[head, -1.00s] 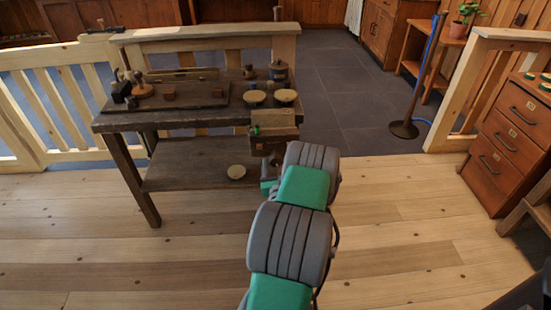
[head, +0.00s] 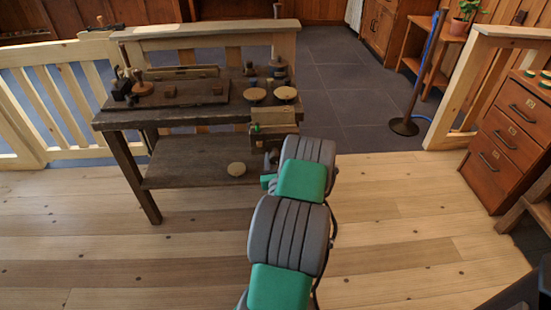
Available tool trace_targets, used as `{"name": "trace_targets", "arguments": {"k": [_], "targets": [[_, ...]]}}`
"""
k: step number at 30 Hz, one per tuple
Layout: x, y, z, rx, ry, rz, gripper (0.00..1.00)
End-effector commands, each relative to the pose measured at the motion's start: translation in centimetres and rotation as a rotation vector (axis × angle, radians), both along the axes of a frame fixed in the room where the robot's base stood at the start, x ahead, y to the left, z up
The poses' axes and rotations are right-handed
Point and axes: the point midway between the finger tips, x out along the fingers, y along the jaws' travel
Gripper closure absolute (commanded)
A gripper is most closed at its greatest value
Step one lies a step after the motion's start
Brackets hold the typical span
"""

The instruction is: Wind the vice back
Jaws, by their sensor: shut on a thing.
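The vice (head: 273,116) is a pale wooden block with a darker front, fixed at the front right corner of the dark workbench (head: 205,118). A small green thing (head: 257,127) shows at its left side. My arm reaches up to the vice from below. My gripper (head: 272,157) is just under the vice's front, small and dark, and partly hidden by my own arm. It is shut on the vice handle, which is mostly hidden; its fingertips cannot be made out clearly. How far the vice jaws stand apart cannot be told.
Round pale-topped pieces (head: 285,93) stand on the bench behind the vice. A dark board (head: 190,98) with tools lies at left. A post (head: 405,126) and drawers (head: 510,140) stand right. Front floor is clear.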

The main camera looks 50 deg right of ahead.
Motion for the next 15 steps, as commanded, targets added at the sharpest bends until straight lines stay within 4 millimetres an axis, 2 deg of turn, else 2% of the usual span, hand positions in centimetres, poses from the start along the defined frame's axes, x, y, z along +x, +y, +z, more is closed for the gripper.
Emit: {"name": "trace_targets", "arguments": {"k": [6,15], "targets": [[0.0,0.0,0.03,0.0,0.0,0.0,0.98],[0.0,-0.02,0.04,-0.027,0.029,0.0,0.98]]}}
